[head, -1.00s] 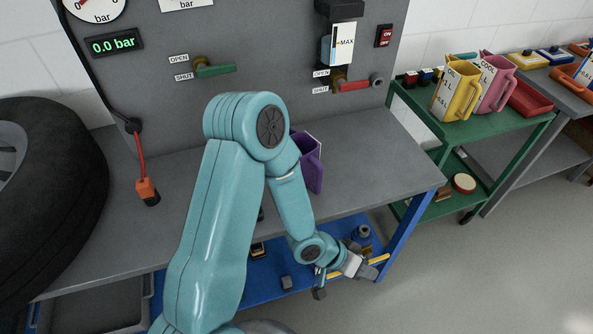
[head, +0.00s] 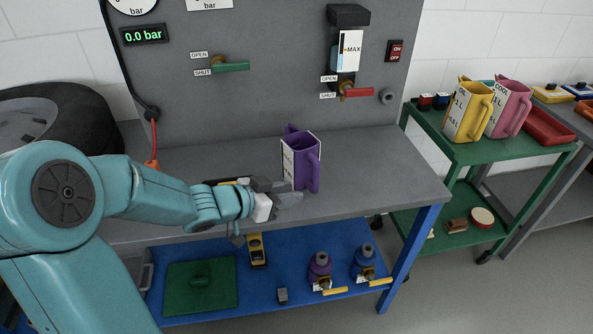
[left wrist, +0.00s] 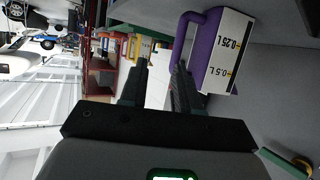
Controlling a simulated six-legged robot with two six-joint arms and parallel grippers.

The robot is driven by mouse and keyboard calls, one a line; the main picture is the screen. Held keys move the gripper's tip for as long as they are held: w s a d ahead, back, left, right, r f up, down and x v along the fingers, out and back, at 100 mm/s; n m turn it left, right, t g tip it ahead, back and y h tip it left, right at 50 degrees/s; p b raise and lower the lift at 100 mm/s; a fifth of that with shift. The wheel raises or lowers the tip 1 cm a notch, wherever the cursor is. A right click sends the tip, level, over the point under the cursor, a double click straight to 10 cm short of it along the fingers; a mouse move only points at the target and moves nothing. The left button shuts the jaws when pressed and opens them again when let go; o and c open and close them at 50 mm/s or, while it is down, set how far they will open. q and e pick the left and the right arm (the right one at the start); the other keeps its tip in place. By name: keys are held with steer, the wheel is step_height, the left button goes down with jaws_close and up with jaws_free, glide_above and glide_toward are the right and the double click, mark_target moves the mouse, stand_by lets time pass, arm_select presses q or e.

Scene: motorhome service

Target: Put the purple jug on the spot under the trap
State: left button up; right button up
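The purple jug (head: 306,165) stands upright on the grey bench, its white scale facing left and its handle on the right. In the left wrist view the jug (left wrist: 207,50) lies sideways just beyond my fingers, with its handle beside the right-hand finger. My left gripper (head: 287,197) is at the jug's near lower side; its fingers (left wrist: 160,80) are apart with nothing between them. Contact with the jug cannot be told. The trap (head: 347,50), marked MAX, is on the panel above and right of the jug, over a red valve lever (head: 357,93). No marked spot shows clearly below it. My right gripper is out of view.
The bench top (head: 385,170) is clear right of the jug. A green valve lever (head: 230,67) is on the panel. A yellow jug (head: 467,110) and a pink jug (head: 510,108) stand on the green cart (head: 440,125). Fittings lie on the blue lower shelf (head: 215,250).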

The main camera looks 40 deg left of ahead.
mark_target(314, 180)
arm_select(q)
steer(key=shift+n+y, duration=0.3)
steer(key=shift+y, duration=0.3)
steer(key=x, duration=0.3)
steer(key=a+b+x, duration=0.1)
steer(key=x, duration=0.2)
steer(key=a+b+x, duration=0.1)
steer(key=x, duration=0.2)
steer(key=shift+w+f, duration=0.2)
steer(key=shift+w, duration=0.3)
steer(key=shift+w+f, duration=0.25)
steer(key=shift+w, duration=0.3)
steer(key=x, duration=0.4)
steer(key=shift+w+a, duration=0.1)
steer(key=shift+w, duration=0.15)
steer(key=shift+s+r, duration=0.1)
steer(key=shift+s, duration=0.05)
jaws_close()
